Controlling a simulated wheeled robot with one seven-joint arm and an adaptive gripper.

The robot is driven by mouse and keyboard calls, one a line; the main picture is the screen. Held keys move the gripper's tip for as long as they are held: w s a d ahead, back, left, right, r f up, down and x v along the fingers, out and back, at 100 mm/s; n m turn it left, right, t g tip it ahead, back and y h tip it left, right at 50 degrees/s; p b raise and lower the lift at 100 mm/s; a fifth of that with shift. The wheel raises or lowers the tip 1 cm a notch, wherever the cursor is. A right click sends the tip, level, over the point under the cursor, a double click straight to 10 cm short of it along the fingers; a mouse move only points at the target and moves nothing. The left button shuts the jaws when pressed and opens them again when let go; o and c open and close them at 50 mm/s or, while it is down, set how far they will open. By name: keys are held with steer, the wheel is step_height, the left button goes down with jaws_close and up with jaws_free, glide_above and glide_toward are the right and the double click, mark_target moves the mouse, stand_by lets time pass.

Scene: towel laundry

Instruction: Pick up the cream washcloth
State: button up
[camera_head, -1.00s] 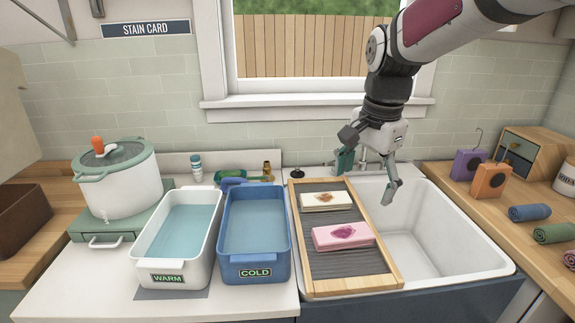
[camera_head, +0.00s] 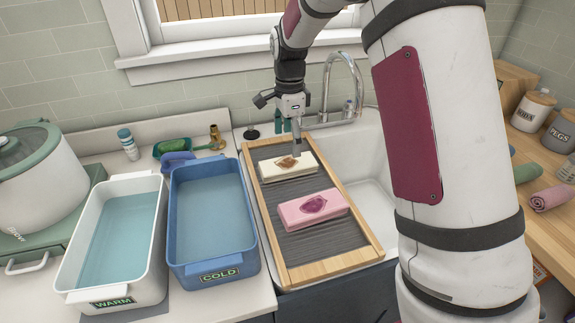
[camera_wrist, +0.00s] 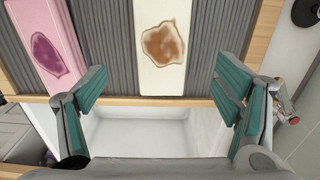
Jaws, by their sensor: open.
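The cream washcloth (camera_head: 275,169) lies folded on the grey ribbed washboard near its far end, with a brown stain on top. In the wrist view the cream washcloth (camera_wrist: 163,75) runs lengthwise ahead of the fingers, roughly between their lines. My gripper (camera_head: 296,146) is above the washcloth's right end in the head view, tipped downward. In the wrist view my gripper (camera_wrist: 160,98) shows its two green-padded fingers wide apart with nothing between them. Whether the fingers touch the cloth cannot be told.
A pink washcloth (camera_head: 313,208) with a purple stain lies nearer on the wood-framed washboard (camera_head: 335,264). The white sink (camera_head: 376,180) is to the right. A blue COLD basin (camera_head: 216,269) and white WARM basin (camera_head: 72,272) stand left. A faucet (camera_head: 357,80) rises behind.

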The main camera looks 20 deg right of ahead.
mark_target(288, 163)
steer(key=shift+w+a+f+p, duration=0.1)
steer(key=shift+f+p, duration=0.2)
steer(key=shift+f, duration=1.6)
steer(key=shift+w+a+f+p, duration=0.1)
steer(key=shift+f+p, duration=0.2)
steer(key=shift+f, duration=1.6)
steer(key=c, duration=1.2)
